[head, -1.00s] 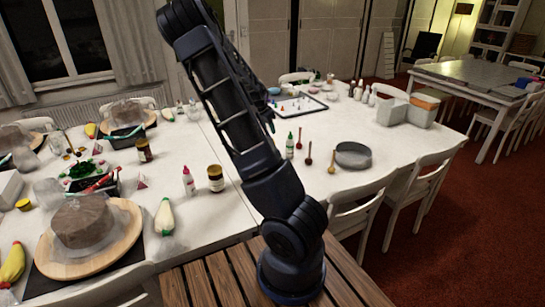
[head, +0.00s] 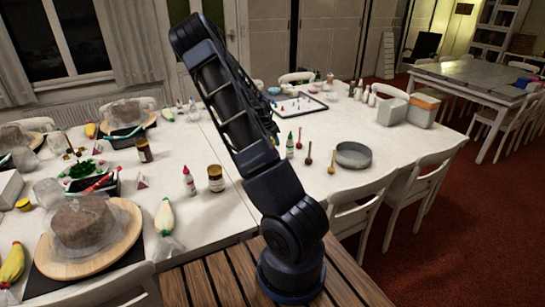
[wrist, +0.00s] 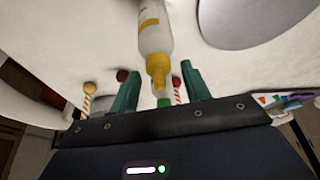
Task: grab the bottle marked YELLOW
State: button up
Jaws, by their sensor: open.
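A white bottle (wrist: 152,36) with a yellow band and a yellow nozzle shows in the wrist view, its lower end cut off by the top edge. Its nozzle lies between the two green fingers of my gripper (wrist: 160,71) in the picture. The fingers are apart, and I see no contact with the bottle. I cannot tell how deep it sits between them. In the head view my own arm hides the gripper, and I cannot make out the yellow-marked bottle there. A red-capped bottle (head: 189,182) and a green-capped bottle (head: 290,145) stand upright on the table.
A brown-labelled jar (head: 215,179) stands beside the red-capped bottle. A round grey pan (head: 353,156) and several small spoons are right of my arm. A cake (head: 82,225) on a wooden turntable (head: 125,240) is at left. White chairs line the table's near right edge.

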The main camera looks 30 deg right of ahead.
jog(key=shift+x, duration=0.75)
grip_shut()
